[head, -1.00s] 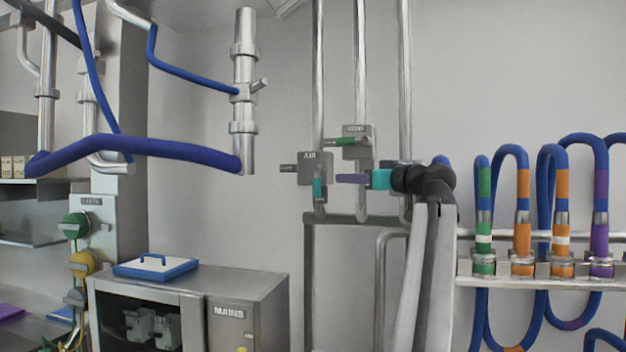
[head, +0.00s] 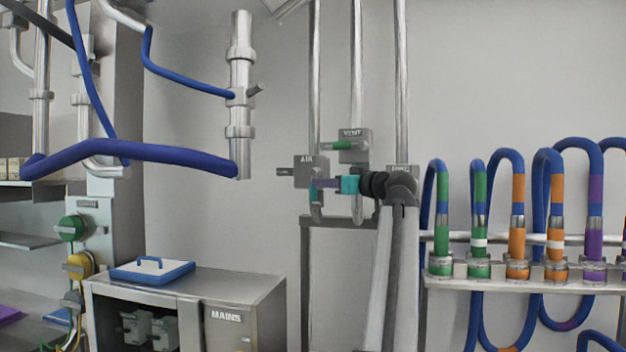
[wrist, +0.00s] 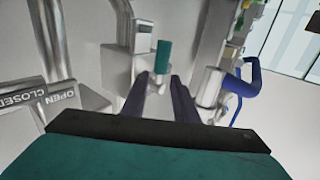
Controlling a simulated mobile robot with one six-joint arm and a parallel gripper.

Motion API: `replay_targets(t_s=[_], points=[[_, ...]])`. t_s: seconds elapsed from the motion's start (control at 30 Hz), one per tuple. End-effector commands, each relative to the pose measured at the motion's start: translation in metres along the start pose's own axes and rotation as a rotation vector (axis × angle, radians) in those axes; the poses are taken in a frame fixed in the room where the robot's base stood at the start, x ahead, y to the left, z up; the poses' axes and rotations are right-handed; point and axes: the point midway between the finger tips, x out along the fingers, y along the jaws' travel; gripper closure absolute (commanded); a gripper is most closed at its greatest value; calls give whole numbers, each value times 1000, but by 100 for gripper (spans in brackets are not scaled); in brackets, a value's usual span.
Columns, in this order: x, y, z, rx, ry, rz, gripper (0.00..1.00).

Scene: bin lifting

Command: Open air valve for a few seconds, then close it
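The air valve (head: 308,167) is a grey box labelled AIR on a vertical pipe. Its teal handle (head: 313,192) hangs down below the box. In the wrist view the teal handle (wrist: 162,54) is ahead of the gap between my two purple fingers. My gripper (head: 318,183) comes in from the right, with its fingertips beside the handle. In the wrist view my gripper (wrist: 158,84) is open, with nothing held. I cannot tell whether a finger touches the handle. Signs reading OPEN (wrist: 62,100) and CLOSED (wrist: 22,97) show at the left.
The vent valve (head: 352,143) with a green handle is just right of and above the air valve. Another valve box (head: 402,170) is partly hidden behind my arm. A hose rack (head: 520,285) stands at right. A steel cabinet (head: 245,290) stands lower left.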

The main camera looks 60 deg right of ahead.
Motion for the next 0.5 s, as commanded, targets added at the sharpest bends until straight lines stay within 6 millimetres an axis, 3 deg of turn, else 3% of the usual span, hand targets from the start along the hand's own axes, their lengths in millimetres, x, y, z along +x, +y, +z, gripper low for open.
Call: replay_targets(t_s=[0.23, 0.5], points=[[36, -1, -2, 0, 0, -3, 73], [56, -1, 0, 0, 0, -1, 73]])
